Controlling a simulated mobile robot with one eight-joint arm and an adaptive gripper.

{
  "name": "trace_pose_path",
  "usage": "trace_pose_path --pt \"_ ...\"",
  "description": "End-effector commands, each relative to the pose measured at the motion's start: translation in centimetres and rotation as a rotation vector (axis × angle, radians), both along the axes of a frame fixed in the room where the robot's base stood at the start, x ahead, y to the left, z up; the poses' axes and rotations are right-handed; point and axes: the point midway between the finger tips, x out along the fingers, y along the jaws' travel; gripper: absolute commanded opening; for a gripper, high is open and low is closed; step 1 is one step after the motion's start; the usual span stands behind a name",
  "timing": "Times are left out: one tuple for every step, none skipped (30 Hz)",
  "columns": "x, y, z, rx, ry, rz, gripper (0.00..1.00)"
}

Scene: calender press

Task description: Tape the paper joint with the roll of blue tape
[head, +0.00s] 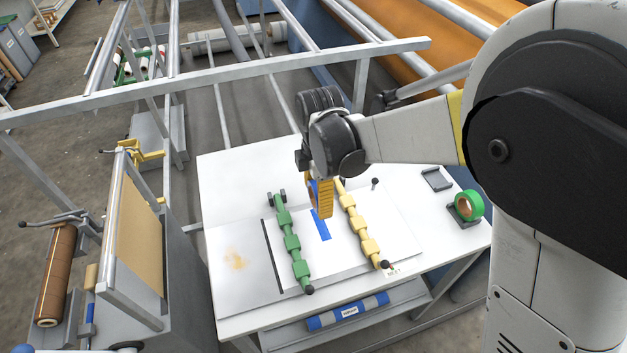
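My gripper (316,172) is above the middle of the white table, pointing down, its fingers mostly hidden by the wrist. Directly below it is the roll of blue tape (312,190), with a yellow-orange ridged part (326,203) beside it. The gripper appears shut on this roll. A strip of blue tape (321,226) runs from under the roll along the paper (340,252). The paper joint is hard to make out here; the strip lies between a green segmented bar (291,242) and a yellow segmented bar (358,226).
A green tape roll (468,204) sits in a dark holder on the table's right side, near an empty-looking grey holder (437,179). A metal frame rail (230,75) crosses behind the table. A blue-and-grey roll (348,311) lies below the front edge.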

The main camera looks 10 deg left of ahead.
Motion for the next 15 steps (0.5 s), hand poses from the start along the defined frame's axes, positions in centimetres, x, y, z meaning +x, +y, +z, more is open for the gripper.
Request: trace_pose_path --pt "-1.8 -1.0 0.2 0.000 0.000 0.000 0.46" --pt "-2.9 -1.7 0.1 0.000 0.000 0.000 0.46" --pt "-4.3 -2.6 -0.1 0.000 0.000 0.000 0.46" --pt "-5.4 -3.3 -0.2 0.000 0.000 0.000 0.46" --pt "-6.4 -3.9 -0.4 0.000 0.000 0.000 0.46" --pt "-7.8 -4.7 -0.5 0.000 0.000 0.000 0.46" --pt "-8.7 -5.3 -0.6 0.000 0.000 0.000 0.46" --pt "-9.5 -5.8 -0.7 0.000 0.000 0.000 0.46" --pt "-10.6 -6.5 -0.7 0.000 0.000 0.000 0.46" --pt "-11.2 -6.9 -0.8 0.000 0.000 0.000 0.46" --pt "-11.8 -7.3 -0.8 0.000 0.000 0.000 0.46" --pt "-12.4 -7.7 -0.9 0.000 0.000 0.000 0.46" --pt "-12.8 -7.9 -0.9 0.000 0.000 0.000 0.46" --pt "-13.0 -8.0 -1.0 0.000 0.000 0.000 0.46" --pt "-13.2 -8.2 -1.0 0.000 0.000 0.000 0.46"
